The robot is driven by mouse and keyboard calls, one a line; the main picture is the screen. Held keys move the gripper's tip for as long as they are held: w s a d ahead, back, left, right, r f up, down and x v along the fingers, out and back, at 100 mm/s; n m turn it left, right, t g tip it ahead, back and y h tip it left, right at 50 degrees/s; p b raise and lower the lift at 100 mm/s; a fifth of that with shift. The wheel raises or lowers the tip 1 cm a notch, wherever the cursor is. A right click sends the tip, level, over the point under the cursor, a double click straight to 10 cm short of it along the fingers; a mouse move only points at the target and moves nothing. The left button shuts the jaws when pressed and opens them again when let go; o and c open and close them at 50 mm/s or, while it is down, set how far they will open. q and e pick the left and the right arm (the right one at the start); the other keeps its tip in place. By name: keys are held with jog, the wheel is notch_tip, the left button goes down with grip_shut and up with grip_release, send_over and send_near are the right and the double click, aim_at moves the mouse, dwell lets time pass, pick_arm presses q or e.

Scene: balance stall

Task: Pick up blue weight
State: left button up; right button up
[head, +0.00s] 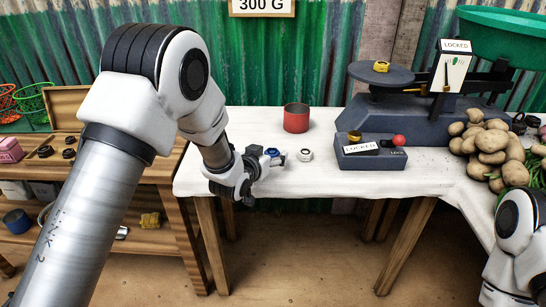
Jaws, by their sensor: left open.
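The blue weight (272,152) sits on the white-covered table, left of the middle of the head view. My left gripper (266,163) is open at the table's left part, with its fingers close beside the blue weight. Part of the weight may be hidden by the fingers, and I cannot tell whether they touch it. My right gripper is not in view; only part of my right arm shows at the lower right.
A pale weight (305,155) stands just right of the blue one. A red can (296,118) is behind them. A dark locked box (370,152) and a scale (425,108) with a yellow weight (381,66) stand to the right, near potatoes (490,145). The white table's (225,125) back left is clear.

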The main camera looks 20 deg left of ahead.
pick_arm(q)
jog(key=x, duration=0.2)
jog(key=shift+w+f, duration=0.3)
jog(key=shift+r, duration=0.15)
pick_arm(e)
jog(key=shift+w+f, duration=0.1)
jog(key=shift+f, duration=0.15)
pick_arm(q)
grip_shut()
